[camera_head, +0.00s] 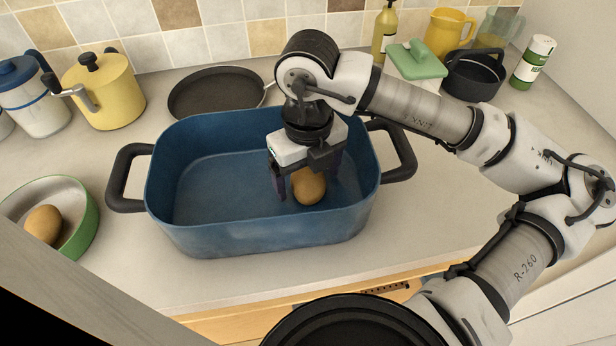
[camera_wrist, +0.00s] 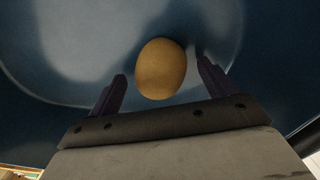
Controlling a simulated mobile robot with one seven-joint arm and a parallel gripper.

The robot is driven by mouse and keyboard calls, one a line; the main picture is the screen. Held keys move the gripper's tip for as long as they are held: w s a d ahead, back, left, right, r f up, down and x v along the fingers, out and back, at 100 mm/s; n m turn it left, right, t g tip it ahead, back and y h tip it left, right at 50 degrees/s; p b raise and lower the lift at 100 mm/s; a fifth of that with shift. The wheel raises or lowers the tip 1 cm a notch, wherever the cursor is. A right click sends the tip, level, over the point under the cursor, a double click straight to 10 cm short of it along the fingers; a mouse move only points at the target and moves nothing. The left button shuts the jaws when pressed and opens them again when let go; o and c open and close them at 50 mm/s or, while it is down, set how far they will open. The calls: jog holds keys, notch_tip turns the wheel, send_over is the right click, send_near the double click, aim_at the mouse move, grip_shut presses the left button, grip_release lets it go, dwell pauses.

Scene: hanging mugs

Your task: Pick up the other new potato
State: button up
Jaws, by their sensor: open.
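One new potato (camera_head: 308,187) is inside the blue roasting pan (camera_head: 215,235), towards its right side. My gripper (camera_head: 307,186) is down inside the pan, open, with its fingers on either side of this potato. In the wrist view the potato (camera_wrist: 161,68) shows between and just beyond the two dark fingers of my gripper (camera_wrist: 160,85), with gaps on both sides. The other new potato (camera_head: 44,223) lies in a green bowl (camera_head: 86,226) with a pale inside, at the left edge of the counter.
The pan has black handles at left (camera_head: 126,178) and right (camera_head: 397,150). Behind it is a dark frying pan (camera_head: 215,92). A yellow pot (camera_head: 103,90) stands at back left. A black pot (camera_head: 474,75) and jugs stand at back right. The counter front is clear.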

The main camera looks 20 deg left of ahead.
jog(key=c, duration=1.1)
jog(key=shift+r, duration=0.1)
